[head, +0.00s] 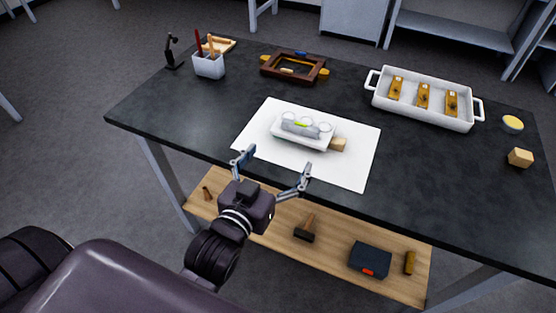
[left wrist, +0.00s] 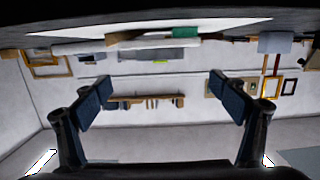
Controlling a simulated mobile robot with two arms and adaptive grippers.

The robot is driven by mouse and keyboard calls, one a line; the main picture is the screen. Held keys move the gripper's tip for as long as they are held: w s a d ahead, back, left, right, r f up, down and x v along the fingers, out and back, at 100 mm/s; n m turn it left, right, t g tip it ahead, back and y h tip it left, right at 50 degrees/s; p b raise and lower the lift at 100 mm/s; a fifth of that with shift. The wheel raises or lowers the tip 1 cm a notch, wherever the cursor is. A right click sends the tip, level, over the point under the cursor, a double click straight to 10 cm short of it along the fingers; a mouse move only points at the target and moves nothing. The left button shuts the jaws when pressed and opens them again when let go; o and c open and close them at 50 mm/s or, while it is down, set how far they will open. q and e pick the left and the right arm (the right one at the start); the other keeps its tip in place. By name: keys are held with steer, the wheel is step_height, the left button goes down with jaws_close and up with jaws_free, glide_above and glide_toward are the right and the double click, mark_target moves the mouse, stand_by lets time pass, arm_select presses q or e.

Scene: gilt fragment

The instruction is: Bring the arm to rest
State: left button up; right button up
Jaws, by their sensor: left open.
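My left gripper (head: 274,166) is open and empty, its two fingers spread wide. In the head view it shows in front of the near table edge, just below the white sheet (head: 258,138). In the left wrist view, the open fingers (left wrist: 165,97) have nothing between them that they touch. My left arm comes in from the lower left. My right gripper is in neither view.
The dark table (head: 430,170) carries a small white tray (head: 320,142) on the sheet, a large white dish (head: 430,112) with gilt pieces, a wooden frame (head: 322,76) and a tool holder (head: 208,69). A wooden shelf (head: 340,250) below holds tools.

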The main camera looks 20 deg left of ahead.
mark_target(274, 182)
arm_select(q)
steer(key=shift+s+f, duration=0.1)
stand_by(0.5)
steer(key=s+f+g, duration=0.1)
steer(key=f, duration=0.1)
steer(key=f+g, duration=0.1)
steer(key=f, duration=0.1)
steer(key=s+a+f+g, duration=0.1)
steer(key=f, duration=0.1)
steer(key=shift+s+f, duration=0.3)
steer(key=shift+s, duration=0.05)
steer(key=s+a+f+m+g, duration=0.2)
steer(key=s+f+g, duration=0.9)
steer(key=s, duration=0.6)
step_height(274, 182, down, 26)
steer(key=s, duration=0.1)
steer(key=s+a+f+g, duration=0.1)
steer(key=s+a+f, duration=0.2)
steer(key=s+f, duration=1.5)
steer(key=shift+y, duration=0.3)
